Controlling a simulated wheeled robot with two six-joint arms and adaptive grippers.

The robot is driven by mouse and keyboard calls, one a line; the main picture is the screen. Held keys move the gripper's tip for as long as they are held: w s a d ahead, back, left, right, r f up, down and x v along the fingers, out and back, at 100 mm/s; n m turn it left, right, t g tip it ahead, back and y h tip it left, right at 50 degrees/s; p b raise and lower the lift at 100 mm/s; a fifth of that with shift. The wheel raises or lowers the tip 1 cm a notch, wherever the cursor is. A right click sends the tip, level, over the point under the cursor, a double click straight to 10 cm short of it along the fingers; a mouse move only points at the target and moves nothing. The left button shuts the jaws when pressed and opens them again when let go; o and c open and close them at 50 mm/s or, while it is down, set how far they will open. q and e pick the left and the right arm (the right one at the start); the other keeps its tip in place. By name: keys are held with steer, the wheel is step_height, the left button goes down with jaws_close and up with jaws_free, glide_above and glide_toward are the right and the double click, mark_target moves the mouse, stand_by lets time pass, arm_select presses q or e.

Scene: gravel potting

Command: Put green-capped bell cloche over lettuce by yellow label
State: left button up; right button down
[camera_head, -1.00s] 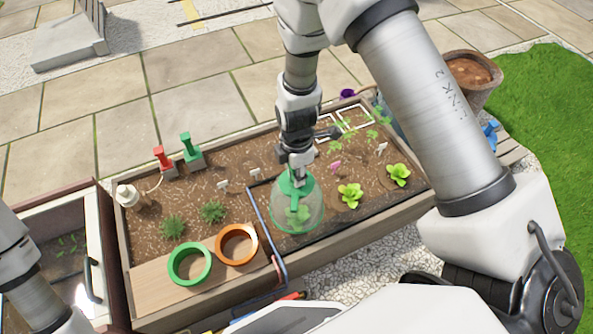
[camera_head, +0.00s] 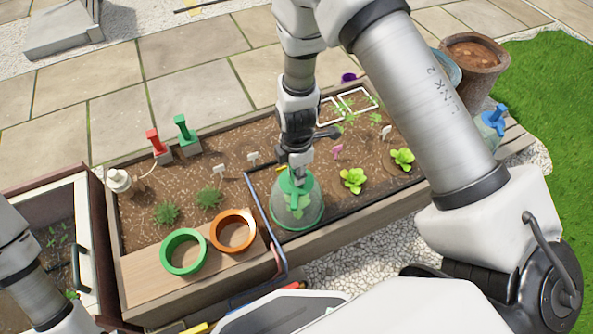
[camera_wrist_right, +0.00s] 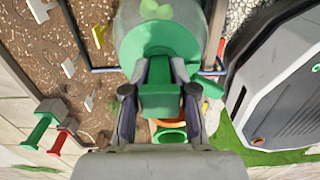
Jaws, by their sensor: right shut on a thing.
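My right gripper (camera_head: 298,166) is shut on the green cap handle of a clear bell cloche (camera_head: 283,212), held upright. A green lettuce (camera_head: 301,204) shows through the cloche wall. In the right wrist view the cloche (camera_wrist_right: 133,45) lies beyond the fingers (camera_wrist_right: 159,85), with lettuce leaves (camera_wrist_right: 155,9) showing through it. A small yellow label (camera_head: 281,168) stands just behind the cloche, partly hidden; it also shows in the wrist view (camera_wrist_right: 88,103). I cannot tell whether the cloche rim touches the soil. My left gripper is out of view.
Two uncovered lettuces (camera_head: 354,180) (camera_head: 402,159) grow to the right, near a pink label (camera_head: 337,151). Green (camera_head: 184,252) and orange (camera_head: 233,231) rings sit on a board at the front left. A blue-capped cloche (camera_head: 491,128) stands at the right.

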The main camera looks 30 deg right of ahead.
steer(key=shift+f, duration=0.25)
steer(key=c, duration=0.8)
jaws_free()
steer(key=shift+c, duration=0.2)
step_height(320, 180, up, 12)
